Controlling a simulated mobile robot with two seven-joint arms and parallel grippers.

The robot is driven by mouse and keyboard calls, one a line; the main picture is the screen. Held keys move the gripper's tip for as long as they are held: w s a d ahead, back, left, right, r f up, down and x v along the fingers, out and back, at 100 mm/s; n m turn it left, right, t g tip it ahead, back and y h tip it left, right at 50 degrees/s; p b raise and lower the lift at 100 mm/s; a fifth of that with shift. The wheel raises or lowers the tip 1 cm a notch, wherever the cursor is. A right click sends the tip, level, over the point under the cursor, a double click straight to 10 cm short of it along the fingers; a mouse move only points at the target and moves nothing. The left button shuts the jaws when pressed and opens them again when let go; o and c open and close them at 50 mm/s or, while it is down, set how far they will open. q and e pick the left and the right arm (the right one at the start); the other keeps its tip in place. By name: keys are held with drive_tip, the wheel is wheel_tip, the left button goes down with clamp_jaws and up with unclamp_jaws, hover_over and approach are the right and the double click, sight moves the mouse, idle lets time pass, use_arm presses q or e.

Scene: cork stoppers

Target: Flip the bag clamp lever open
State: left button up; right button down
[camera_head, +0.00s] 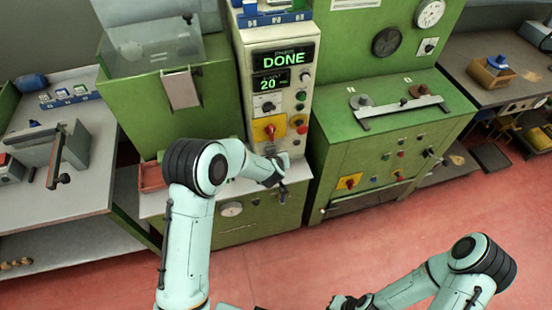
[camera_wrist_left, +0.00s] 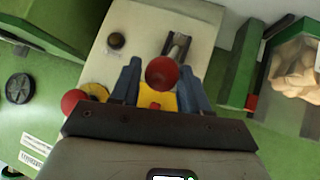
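A lever with a red ball knob (camera_wrist_left: 162,73) shows in the left wrist view, in front of a grey metal bracket (camera_wrist_left: 178,45) on the pale machine panel. I take it for the bag clamp lever; in the head view it is hidden or too small to make out. My left gripper (camera_head: 279,177) is at the lower end of the control column. In the left wrist view its blue fingers (camera_wrist_left: 160,82) are open, one on each side of the red knob, with gaps visible. My right gripper (camera_head: 346,302) is low at the bottom edge, its fingers unclear.
The control column (camera_head: 307,70) reads DONE and 20, with a yellow switch plate (camera_head: 268,130) and buttons. A clear bag or bin of cork stoppers (camera_wrist_left: 296,62) shows at the right in the wrist view. A green cabinet (camera_head: 385,140) stands right of the column. Red floor (camera_head: 400,225) is open in front.

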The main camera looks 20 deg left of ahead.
use_arm(q)
drive_tip(key=shift+o, duration=0.5)
drive_tip(key=shift+f, duration=0.1)
drive_tip(key=v, duration=1.3)
drive_tip(key=shift+r+p, duration=0.2)
drive_tip(key=shift+p, duration=0.1)
drive_tip(key=shift+f, duration=0.1)
